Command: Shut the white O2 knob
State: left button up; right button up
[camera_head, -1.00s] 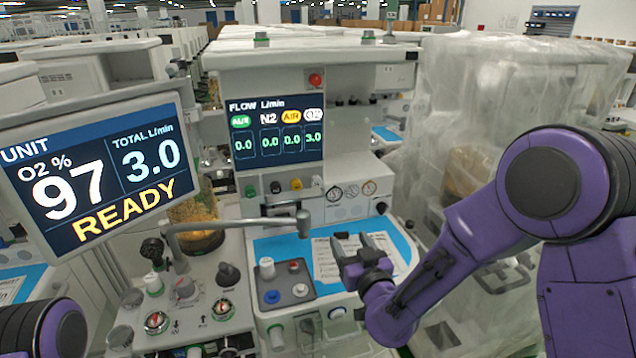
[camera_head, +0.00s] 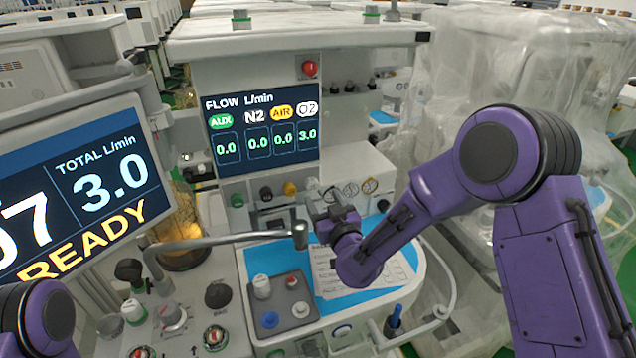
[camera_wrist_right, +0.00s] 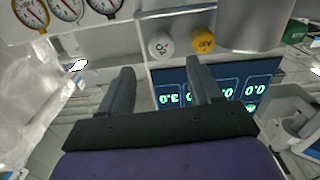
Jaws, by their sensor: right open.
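The white O2 knob (camera_head: 312,184) is at the right end of the row of knobs under the flow screen. In the right wrist view the white knob (camera_wrist_right: 160,45) shows beyond my fingers, beside the yellow AIR knob (camera_wrist_right: 203,40). My right gripper (camera_head: 324,199) is open and empty, just in front of and below the white knob in the head view. In the wrist view its open fingers (camera_wrist_right: 158,78) point toward the white knob, apart from it. The flow screen (camera_head: 263,128) reads 3.0 under O2 and 0.0 under the others. My left gripper is out of view.
The yellow knob (camera_head: 290,188) sits close beside the white one. A grey metal arm (camera_head: 230,241) crosses in front of the cart, ending near my right gripper. Round gauges (camera_head: 352,189) are to the right. A plastic-covered cart (camera_head: 420,120) stands at the right.

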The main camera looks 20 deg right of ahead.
aim_at(313, 187)
jog(key=w, duration=0.2)
jog(key=w+p, duration=0.1)
jog(key=w, duration=0.3)
jog(key=shift+a+f, duration=0.2)
jog(key=shift+a, duration=0.1)
jog(key=shift+s, duration=0.1)
